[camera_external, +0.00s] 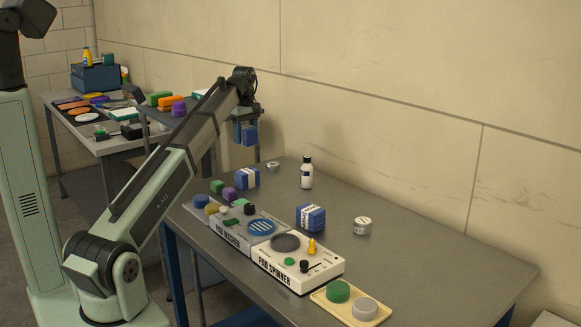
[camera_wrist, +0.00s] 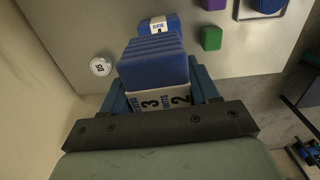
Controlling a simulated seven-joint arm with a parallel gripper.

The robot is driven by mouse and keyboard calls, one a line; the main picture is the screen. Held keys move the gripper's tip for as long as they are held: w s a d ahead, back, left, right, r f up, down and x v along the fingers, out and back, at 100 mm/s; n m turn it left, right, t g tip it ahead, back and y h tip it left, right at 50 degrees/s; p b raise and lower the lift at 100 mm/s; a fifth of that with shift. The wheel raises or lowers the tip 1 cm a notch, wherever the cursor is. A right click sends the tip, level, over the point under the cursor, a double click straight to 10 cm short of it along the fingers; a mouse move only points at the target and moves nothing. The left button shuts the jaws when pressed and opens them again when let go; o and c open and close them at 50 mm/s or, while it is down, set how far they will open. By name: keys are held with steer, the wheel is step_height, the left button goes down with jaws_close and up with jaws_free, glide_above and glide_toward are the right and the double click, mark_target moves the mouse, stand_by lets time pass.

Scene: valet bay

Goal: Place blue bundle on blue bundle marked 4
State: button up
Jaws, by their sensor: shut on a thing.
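My gripper (camera_external: 245,121) is shut on a blue bundle (camera_external: 250,135) and holds it in the air above the far left part of the table. In the wrist view my gripper's fingers (camera_wrist: 160,92) flank the held bundle (camera_wrist: 153,70), whose white band shows a 3 and a 2. A second blue bundle with a white band (camera_external: 247,178) stands on the table below the gripper. A blue bundle (camera_wrist: 159,23) shows partly behind the held one in the wrist view; its mark is mostly hidden. A third blue bundle (camera_external: 310,217) stands near the table's middle.
Green (camera_external: 217,186) and purple (camera_external: 229,194) blocks and the pad machines (camera_external: 296,262) line the near edge. The table's right part (camera_external: 450,265) is clear.

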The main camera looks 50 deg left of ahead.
mark_target(247, 171)
steer(key=shift+f, duration=5)
steer(key=shift+f, duration=0.1)
steer(key=o, duration=1.1)
step_height(247, 171, up, 12)
steer(key=shift+r, duration=0.1)
